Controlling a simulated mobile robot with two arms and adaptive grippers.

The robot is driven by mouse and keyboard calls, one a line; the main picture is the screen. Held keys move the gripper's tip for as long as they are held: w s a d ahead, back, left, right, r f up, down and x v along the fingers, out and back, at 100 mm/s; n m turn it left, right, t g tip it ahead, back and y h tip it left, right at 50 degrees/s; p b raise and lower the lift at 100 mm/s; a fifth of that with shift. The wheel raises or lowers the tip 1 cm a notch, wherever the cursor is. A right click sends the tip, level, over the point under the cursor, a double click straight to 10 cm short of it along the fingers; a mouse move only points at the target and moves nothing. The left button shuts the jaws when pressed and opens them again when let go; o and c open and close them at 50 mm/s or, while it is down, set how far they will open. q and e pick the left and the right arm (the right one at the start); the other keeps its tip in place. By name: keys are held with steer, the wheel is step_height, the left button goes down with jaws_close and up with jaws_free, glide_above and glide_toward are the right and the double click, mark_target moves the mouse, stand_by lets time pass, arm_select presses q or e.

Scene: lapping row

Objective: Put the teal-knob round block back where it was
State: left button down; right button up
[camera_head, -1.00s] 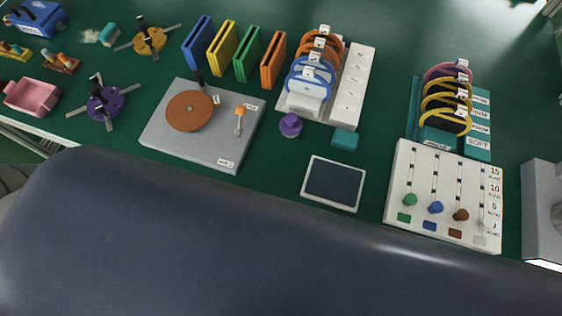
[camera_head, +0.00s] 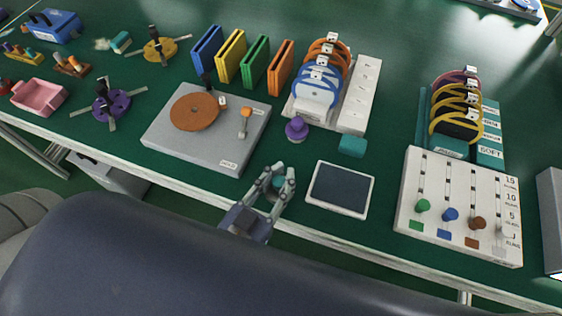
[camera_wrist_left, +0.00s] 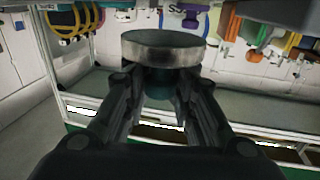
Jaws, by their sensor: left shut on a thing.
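My left gripper (camera_head: 276,178) is in the head view, over the table's front edge, between the grey turntable plate and the dark pad. In the left wrist view, its fingers (camera_wrist_left: 158,88) are shut on the teal knob of a round block (camera_wrist_left: 163,48). The block is a wide disc with a dark top and a metallic rim, and the fingers partly hide the knob. In the head view the block is too small and covered to make out clearly. A similar purple-knob block (camera_head: 296,129) stands on the table. My right gripper is not in view.
The grey plate (camera_head: 190,150) with a brown disc lies left of the gripper. The white-framed dark pad (camera_head: 340,188) lies right. Behind are a teal block (camera_head: 352,145), upright coloured plates (camera_head: 255,62) and a ring rack (camera_head: 357,97). A slider board (camera_head: 460,205) stands farther right.

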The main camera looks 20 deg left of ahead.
arm_select(q)
steer(key=w, duration=0.2)
steer(key=w+a, duration=0.1)
steer(key=w, duration=0.1)
steer(key=shift+w+a+f, duration=0.15)
steer(key=shift+w, duration=0.05)
steer(key=shift+w+a, duration=0.15)
steer(key=shift+w, duration=0.3)
steer(key=f, duration=0.3)
steer(key=shift+w+f, duration=0.15)
steer(key=shift+w, duration=0.1)
steer(key=shift+f, duration=0.35)
steer(key=c, duration=1.3)
jaws_free()
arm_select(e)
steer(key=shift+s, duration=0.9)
